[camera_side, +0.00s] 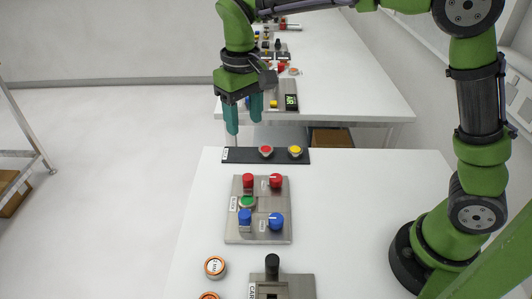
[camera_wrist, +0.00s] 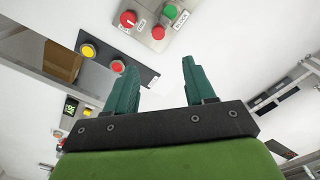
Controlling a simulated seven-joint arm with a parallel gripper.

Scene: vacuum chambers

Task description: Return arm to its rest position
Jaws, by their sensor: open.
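My gripper (camera_side: 243,119) is raised at the far left edge of the near white table, pointing down, with its two green fingers apart and nothing between them. In the wrist view the fingers (camera_wrist: 160,83) also stand apart and empty. Beyond them in that view is the black strip (camera_wrist: 125,68) with a red and a yellow button. In the side view the strip (camera_side: 240,156) lies just below and right of the fingertips. The fingers look clear of it, though the exact height is hard to tell.
A metal panel (camera_side: 262,219) with red, green and blue controls lies mid-table. Nearer are a block with a black knob (camera_side: 272,266) and orange-rimmed round pieces (camera_side: 215,267). A second table (camera_side: 360,105) with more devices stands behind. The table's right middle is bare.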

